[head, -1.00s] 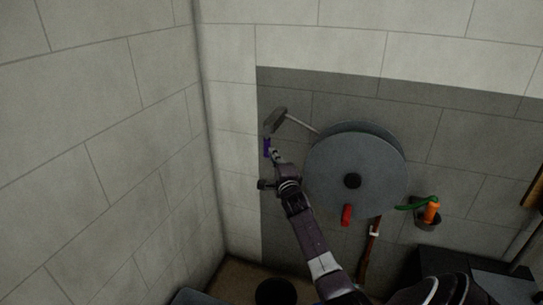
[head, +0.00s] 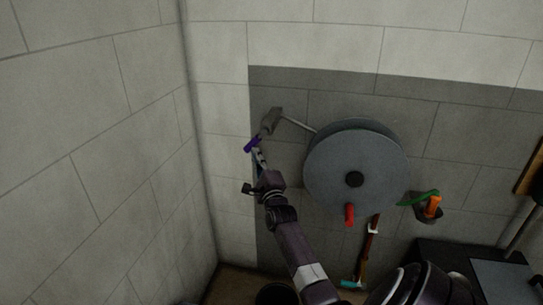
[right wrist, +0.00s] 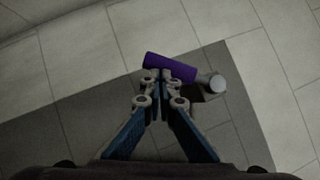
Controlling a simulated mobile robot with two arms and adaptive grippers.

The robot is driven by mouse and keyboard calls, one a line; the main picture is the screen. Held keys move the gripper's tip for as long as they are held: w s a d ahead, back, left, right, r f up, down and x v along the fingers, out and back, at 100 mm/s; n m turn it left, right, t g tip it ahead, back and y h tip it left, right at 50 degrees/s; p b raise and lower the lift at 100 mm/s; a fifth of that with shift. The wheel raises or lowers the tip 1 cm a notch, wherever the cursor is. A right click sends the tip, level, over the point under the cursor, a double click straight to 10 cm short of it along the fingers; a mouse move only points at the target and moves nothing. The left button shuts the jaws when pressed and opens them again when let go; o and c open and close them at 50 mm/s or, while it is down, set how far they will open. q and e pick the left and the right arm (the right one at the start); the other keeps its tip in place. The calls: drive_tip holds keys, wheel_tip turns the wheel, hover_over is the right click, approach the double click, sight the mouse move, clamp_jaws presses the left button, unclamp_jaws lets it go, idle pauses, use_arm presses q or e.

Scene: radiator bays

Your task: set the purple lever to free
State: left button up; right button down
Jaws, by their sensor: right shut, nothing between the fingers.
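The purple lever (head: 252,144) sits at the lower left end of a grey block (head: 271,121) on the wall, left of the big grey disc. It slants down to the left. In the right wrist view the purple lever (right wrist: 170,67) lies just past the fingertips. My right gripper (head: 259,154) is shut and empty, with its tips at the lever. In the right wrist view its tips (right wrist: 162,76) seem to touch the lever's edge; exact contact is hard to tell. No free mark is readable. My left gripper is not in view.
The large grey disc (head: 353,175) stands right of my right arm, with a red handle (head: 350,214) below. A cup with orange and green items (head: 432,208) hangs further right. A wall corner lies to the left. A dark round bin (head: 276,294) is below.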

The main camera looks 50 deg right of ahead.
drive_tip(key=shift+w+a+r, duration=0.25)
drive_tip(key=shift+w, duration=0.2)
drive_tip(key=shift+w+a+r, duration=0.25)
drive_tip(key=shift+w, duration=0.2)
drive_tip(key=shift+w+a+r, duration=0.2)
drive_tip(key=shift+w+r, duration=0.15)
drive_tip(key=shift+w, duration=0.05)
use_arm(q)
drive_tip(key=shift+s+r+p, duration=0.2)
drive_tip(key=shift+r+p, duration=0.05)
drive_tip(key=shift+p, duration=0.05)
use_arm(e)
drive_tip(key=shift+w+a+r, duration=0.35)
drive_tip(key=shift+w+r, duration=0.25)
drive_tip(key=shift+r, duration=0.2)
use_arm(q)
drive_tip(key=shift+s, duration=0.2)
use_arm(e)
approach(248, 150)
drive_tip(key=a+r, duration=0.1)
drive_tip(key=s+a+r, duration=0.1)
drive_tip(key=shift+s+a, duration=0.2)
drive_tip(key=shift+a, duration=0.2)
